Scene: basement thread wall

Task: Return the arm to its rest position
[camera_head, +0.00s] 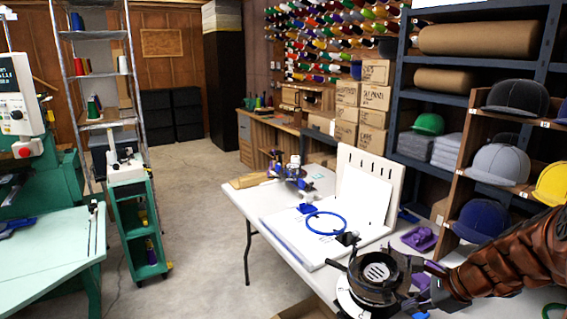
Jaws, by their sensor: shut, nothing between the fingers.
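My arm, with a copper-brown ribbed covering, comes in from the lower right edge. Its end reaches left over the near end of the white table (262,203). My gripper (424,284) is dark and small there, shut with nothing held. It overlaps in the picture with a black round fixture (376,272) on a white base. I cannot tell whether the two touch. The fingertips are hard to separate from the dark fixture.
A blue hoop (326,223) lies on a white board (300,236) beside an upright panel (362,190). A cap shelf (463,188) stands close to my arm at right. A purple piece (420,238) lies on the table. Open floor (190,225) is at left.

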